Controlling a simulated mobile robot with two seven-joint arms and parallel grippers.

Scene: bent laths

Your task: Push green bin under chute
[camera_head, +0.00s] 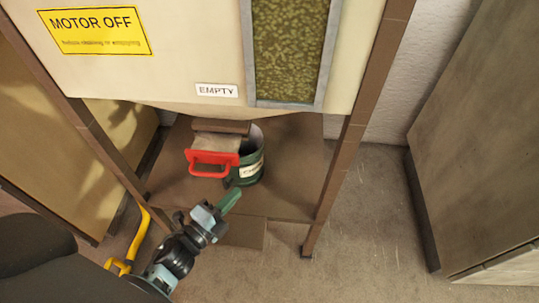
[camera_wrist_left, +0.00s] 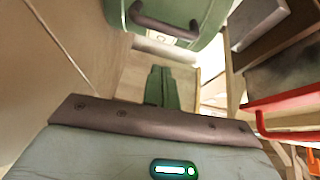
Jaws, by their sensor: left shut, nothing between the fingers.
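The green bin (camera_head: 250,168) stands on the brown shelf under the cream machine, with a pale label on its front. The chute (camera_head: 221,127) shows as a brown edge above a grey plate with a red handle (camera_head: 212,163), left of the bin and partly covering it. My left gripper (camera_head: 231,200) is shut and empty, its green fingers just in front of the bin's lower left. In the left wrist view the bin (camera_wrist_left: 205,12) shows its dark handle at the top, beyond the shut fingers (camera_wrist_left: 162,88). Whether they touch it I cannot tell. My right gripper is out of view.
The shelf (camera_head: 290,190) is bare right of the bin. Brown frame posts (camera_head: 345,135) flank it. A yellow tube (camera_head: 136,240) stands at the lower left. A yellow MOTOR OFF sign (camera_head: 95,32) and an EMPTY label (camera_head: 216,91) are on the machine. Floor (camera_head: 370,230) at right is clear.

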